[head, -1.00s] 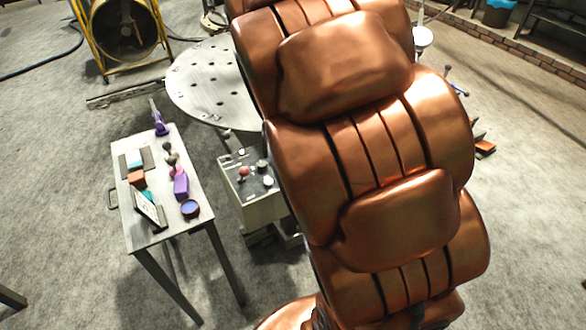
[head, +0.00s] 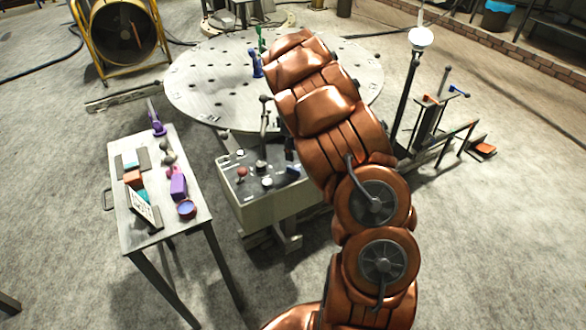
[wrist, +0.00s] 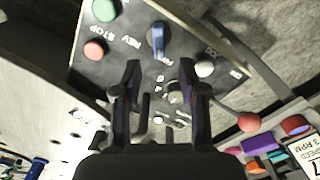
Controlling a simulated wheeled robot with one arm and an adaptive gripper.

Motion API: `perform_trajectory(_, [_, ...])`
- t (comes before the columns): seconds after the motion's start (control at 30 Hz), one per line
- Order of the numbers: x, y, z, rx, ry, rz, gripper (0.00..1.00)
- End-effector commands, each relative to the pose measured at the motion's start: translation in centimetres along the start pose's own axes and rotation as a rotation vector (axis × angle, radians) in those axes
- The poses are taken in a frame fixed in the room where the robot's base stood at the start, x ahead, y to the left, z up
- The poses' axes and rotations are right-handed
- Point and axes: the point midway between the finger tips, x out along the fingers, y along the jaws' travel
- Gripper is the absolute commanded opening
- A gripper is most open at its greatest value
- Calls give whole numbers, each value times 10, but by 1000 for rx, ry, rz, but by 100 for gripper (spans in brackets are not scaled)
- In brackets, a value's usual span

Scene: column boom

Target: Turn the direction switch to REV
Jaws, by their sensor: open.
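The direction switch (wrist: 157,40) is a blue knob on the dark top panel of the control box, near the upper middle of the wrist view. The lettering REV is to its left, and smaller lettering, partly unreadable, is below it. Its pointing direction is hard to tell. My gripper (wrist: 159,75) is open and empty. Its two dark fingers stand apart, just below the switch in the picture, with no visible contact. In the head view the control box (head: 258,208) stands in front of the round table; my arm hides its right part and the gripper is not clearly visible.
A green button (wrist: 104,10) and a red button (wrist: 95,48) sit left of the switch. A white knob (wrist: 205,68) and a red ball handle (wrist: 249,121) are to the right. A side table (head: 150,238) with small objects stands left of the box, near the round table (head: 195,90).

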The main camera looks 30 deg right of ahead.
Motion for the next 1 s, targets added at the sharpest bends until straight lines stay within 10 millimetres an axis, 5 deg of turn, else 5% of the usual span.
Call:
perform_trajectory(0.6, [70,2,-1,-9,3,-1,42])
perform_trajectory(1.0, [81,1,-2,-10,3,-1,42])
